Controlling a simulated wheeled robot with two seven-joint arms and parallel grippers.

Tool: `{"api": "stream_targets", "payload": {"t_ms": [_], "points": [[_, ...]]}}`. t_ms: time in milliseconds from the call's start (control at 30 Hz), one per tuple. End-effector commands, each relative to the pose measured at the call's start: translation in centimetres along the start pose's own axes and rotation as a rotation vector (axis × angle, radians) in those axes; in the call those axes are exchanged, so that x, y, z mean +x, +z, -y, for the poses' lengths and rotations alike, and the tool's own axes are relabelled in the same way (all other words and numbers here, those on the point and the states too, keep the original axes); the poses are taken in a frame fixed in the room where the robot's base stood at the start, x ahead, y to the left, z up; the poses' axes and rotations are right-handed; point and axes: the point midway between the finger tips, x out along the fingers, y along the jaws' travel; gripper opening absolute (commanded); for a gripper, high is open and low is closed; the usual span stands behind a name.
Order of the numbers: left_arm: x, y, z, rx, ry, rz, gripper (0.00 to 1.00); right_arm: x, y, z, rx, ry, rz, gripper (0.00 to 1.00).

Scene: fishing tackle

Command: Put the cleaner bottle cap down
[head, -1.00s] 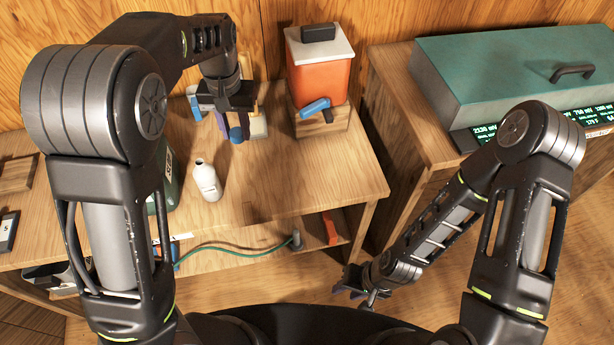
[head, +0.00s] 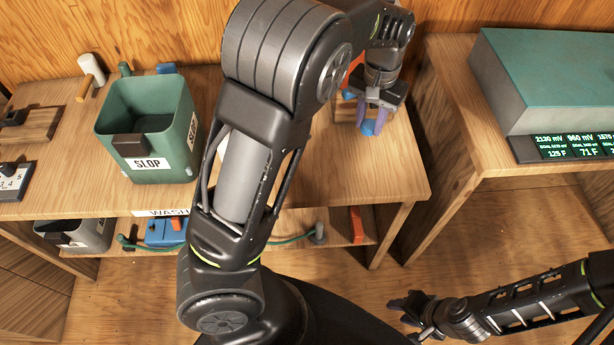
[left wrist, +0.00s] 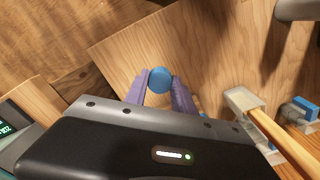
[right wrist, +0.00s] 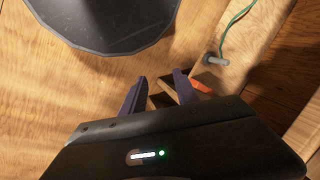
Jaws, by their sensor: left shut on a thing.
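The cleaner bottle cap (left wrist: 160,79) is a small round blue piece held between the purple fingertips of my left gripper (left wrist: 159,84). In the head view the blue cap (head: 368,128) shows at the tips of the left gripper (head: 372,122), over the right part of the wooden bench. The left wrist view shows bare wood beneath the cap; I cannot tell the height of the gap. The white bottle is almost wholly hidden behind my left arm in the head view. My right gripper (right wrist: 160,82) is open and empty, low over the floor beside the bench.
A green SLOP bin (head: 148,130) stands on the bench (head: 60,190) at the left. An orange container (head: 353,70) is mostly hidden behind my left arm. A second bench at the right carries a teal box (head: 560,65). A pale-headed, wooden-handled tool (left wrist: 243,100) lies right of the cap.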

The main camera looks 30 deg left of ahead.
Motion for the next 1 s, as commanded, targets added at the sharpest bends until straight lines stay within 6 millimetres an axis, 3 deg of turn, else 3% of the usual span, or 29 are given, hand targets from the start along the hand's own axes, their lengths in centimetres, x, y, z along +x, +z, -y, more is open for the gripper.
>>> {"api": "stream_targets", "payload": {"t_ms": [100,467,667,867,1000], "points": [[1.3,0.0,0.0,0.0,0.0,0.0,0.0,1.1,-0.1,-0.3,-0.002,-0.003,-0.003,0.36],[1.3,0.0,0.0,0.0,0.0,0.0,0.0,1.1,-0.1,-0.3,-0.003,-0.004,-0.004,0.36],[1.5,0.2,0.3,-0.044,0.0,0.0,0.0,1.4,-0.1,-0.4,-0.003,-0.004,-0.004,0.53],[2.3,1.5,1.8,-0.297,0.003,-0.001,0.0,2.8,-0.1,-1.0,-0.003,-0.004,-0.005,0.69],[3.0,3.1,3.7,-0.618,0.004,-0.001,0.0,4.4,-0.2,-1.6,-0.003,-0.004,-0.006,0.77]]}}
